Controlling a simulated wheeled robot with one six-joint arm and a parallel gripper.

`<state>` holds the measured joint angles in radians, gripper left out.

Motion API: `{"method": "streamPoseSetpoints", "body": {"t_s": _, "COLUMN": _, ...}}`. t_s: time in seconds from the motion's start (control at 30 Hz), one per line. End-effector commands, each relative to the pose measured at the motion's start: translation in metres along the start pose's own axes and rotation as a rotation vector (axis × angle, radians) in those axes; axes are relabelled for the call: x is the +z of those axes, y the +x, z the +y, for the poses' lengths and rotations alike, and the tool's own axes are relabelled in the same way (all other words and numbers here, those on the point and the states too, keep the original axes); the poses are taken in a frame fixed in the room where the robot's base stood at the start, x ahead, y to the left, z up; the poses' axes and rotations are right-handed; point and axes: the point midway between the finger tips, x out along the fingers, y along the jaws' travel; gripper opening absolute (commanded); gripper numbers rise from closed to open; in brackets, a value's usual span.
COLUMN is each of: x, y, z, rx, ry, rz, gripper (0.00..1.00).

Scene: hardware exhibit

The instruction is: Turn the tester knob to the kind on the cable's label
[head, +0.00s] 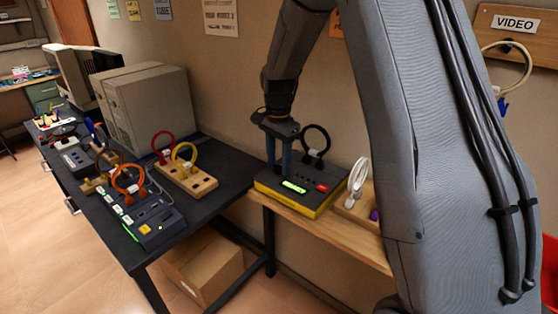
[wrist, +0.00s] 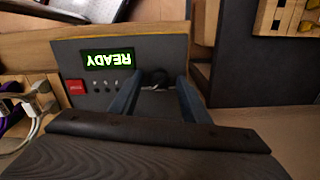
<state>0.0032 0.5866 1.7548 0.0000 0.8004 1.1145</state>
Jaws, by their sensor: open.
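The tester is a dark box with a yellow base edge (head: 318,208) on the wooden shelf. Its green screen (head: 294,187) reads READY, upside down in the wrist view (wrist: 108,59). A red button (wrist: 76,87) and several small dots sit beside the screen. The small dark round knob (wrist: 155,77) shows between my fingertips in the wrist view; its pointer and markings are unreadable. My gripper (head: 279,176) points down over the tester, its two blue fingers apart around the knob. A black looped cable (head: 326,132) with a pale label (head: 312,153) stands behind the tester; the label is too small to read.
A white looped cable (head: 358,175) stands right of the tester, beside my arm. On the dark bench are a wooden block (head: 203,186) with red and yellow cables, a panel (head: 155,227) with an orange cable, and computer cases (head: 150,107). A VIDEO wall board (head: 490,25) holds another cable.

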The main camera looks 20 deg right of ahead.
Motion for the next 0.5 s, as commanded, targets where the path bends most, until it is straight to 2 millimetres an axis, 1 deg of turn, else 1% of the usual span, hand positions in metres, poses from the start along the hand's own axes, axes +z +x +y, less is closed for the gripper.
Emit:
{"method": "streamPoseSetpoints", "body": {"t_s": 0.23, "x": 0.0001, "y": 0.0018, "z": 0.0, "rx": 0.0, "ry": -0.001, "rz": 0.0, "gripper": 0.43}}
{"method": "streamPoseSetpoints", "body": {"t_s": 0.27, "x": 0.0001, "y": 0.0018, "z": 0.0, "rx": 0.0, "ry": -0.001, "rz": 0.0, "gripper": 0.41}}
{"method": "streamPoseSetpoints", "body": {"t_s": 0.4, "x": 0.0001, "y": 0.0016, "z": 0.0, "rx": 0.0, "ry": -0.001, "rz": 0.0, "gripper": 0.17}}
{"method": "streamPoseSetpoints", "body": {"t_s": 0.5, "x": 0.0001, "y": 0.0015, "z": 0.0, "rx": 0.0, "ry": -0.001, "rz": 0.0, "gripper": 0.02}}
